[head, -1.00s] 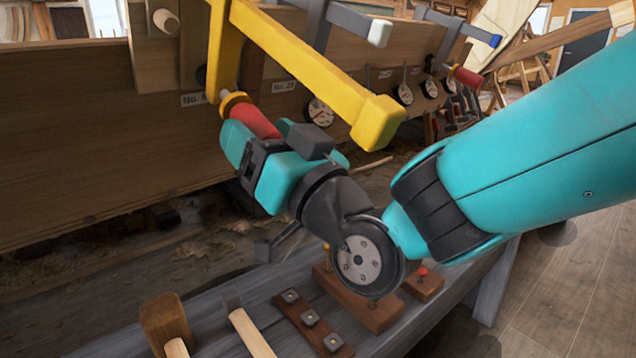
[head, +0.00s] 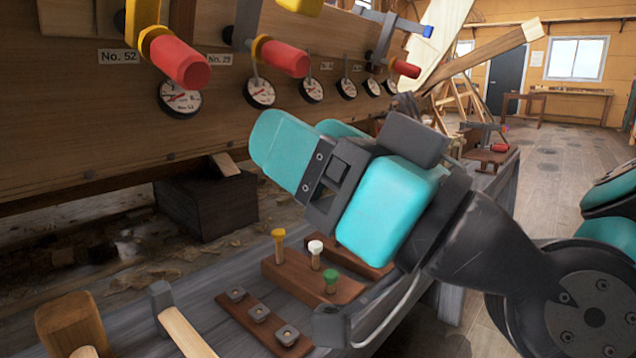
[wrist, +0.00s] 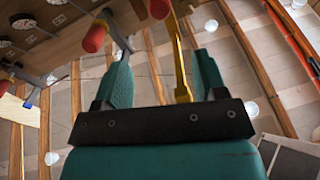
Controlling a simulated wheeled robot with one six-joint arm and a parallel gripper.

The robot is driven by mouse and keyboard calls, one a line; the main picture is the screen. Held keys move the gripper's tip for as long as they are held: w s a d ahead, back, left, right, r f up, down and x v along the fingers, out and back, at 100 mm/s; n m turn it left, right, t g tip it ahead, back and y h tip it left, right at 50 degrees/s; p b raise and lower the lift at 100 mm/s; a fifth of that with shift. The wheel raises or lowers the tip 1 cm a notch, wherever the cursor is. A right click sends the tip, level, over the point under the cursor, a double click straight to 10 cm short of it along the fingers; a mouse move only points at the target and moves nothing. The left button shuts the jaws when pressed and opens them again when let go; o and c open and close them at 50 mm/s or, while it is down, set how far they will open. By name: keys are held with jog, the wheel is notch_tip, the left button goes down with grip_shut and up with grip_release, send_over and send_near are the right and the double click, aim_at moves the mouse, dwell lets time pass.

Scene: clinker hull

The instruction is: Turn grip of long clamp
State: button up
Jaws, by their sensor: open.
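The yellow clamp (head: 143,18) hangs on the hull at the upper left in the head view, by the No. 52 label. Its red grip (head: 180,63) points toward the camera, with a gauge below it. The yellow end of its bar (head: 298,5) is cut off at the top edge. My gripper (head: 297,127) is open and empty, below and to the right of the red grip and apart from it. In the wrist view, a yellow bar (wrist: 180,70) shows between the open fingers, with a red grip (wrist: 158,8) at the top edge.
Other clamps with red grips (head: 283,58) (head: 405,68) hang along the hull (head: 60,120), above a row of gauges (head: 260,92). Below my gripper is a bench (head: 130,330) with a mallet (head: 68,325), another hammer (head: 180,325) and a wooden block with coloured pegs (head: 300,275).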

jog(key=shift+s+d, duration=0.15)
jog(key=shift+d, duration=0.05)
jog(key=d+f+g+h+p, duration=0.6)
jog(key=d+g+h+p, duration=0.15)
jog(key=h+p, duration=0.2)
jog(key=s+d+m+g+h+p, duration=0.2)
jog(key=s+d+g+h+p, duration=0.35)
jog(key=d, duration=0.35)
notch_tip(320, 180, up, 37)
jog(key=p, duration=3.6)
jog(key=shift+a+f+t+y, duration=0.2)
jog(key=shift+a+t+y, duration=0.1)
jog(key=shift+a+y, duration=0.1)
